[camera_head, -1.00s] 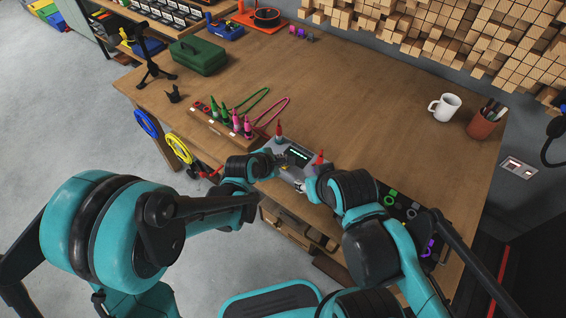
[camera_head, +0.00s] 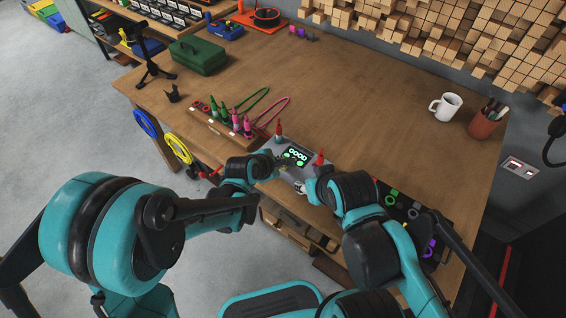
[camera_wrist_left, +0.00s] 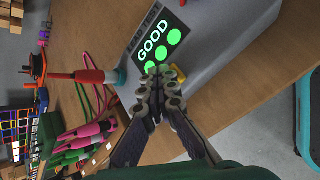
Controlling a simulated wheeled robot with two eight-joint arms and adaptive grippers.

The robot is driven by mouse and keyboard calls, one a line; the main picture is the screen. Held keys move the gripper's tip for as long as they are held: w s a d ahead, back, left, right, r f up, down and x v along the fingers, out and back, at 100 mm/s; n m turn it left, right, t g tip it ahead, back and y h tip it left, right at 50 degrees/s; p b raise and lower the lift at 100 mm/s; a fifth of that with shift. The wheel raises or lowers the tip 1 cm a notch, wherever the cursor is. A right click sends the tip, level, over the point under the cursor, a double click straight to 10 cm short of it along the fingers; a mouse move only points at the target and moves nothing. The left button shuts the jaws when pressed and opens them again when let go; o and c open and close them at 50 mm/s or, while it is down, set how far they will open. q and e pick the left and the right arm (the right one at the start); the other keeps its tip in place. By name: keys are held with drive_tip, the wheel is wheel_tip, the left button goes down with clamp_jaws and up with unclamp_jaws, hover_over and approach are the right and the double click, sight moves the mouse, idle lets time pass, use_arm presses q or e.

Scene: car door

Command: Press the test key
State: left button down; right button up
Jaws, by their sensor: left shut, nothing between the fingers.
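The grey tester (camera_head: 305,172) stands near the table's front edge between my two grippers. Its screen (camera_head: 297,155) is lit and reads "GOOD" with green dots; it shows large in the left wrist view (camera_wrist_left: 157,42). A small yellow key (camera_wrist_left: 183,74) sits on the tester below the screen, partly behind my left fingertips. My left gripper (camera_wrist_left: 164,84) is shut and empty, its tips right at the key and the screen's lower edge; contact cannot be made out. My right gripper (camera_head: 306,187) is at the tester's right front side; its fingers are mostly hidden.
Red terminals (camera_head: 279,130) stand at the tester's ends. A wooden rack (camera_head: 215,130) with green and pink plugs and looped leads lies to the left. A dark tray (camera_head: 405,210) with coloured rings lies to the right. The table behind the tester is clear.

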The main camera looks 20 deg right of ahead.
use_arm(q)
drive_tip(key=shift+r+p, duration=0.3)
drive_tip(key=shift+r, duration=0.15)
wheel_tip(320, 180, up, 6)
drive_tip(key=p, duration=0.4)
idle(0.4)
drive_tip(key=shift+a, duration=0.1)
idle(0.4)
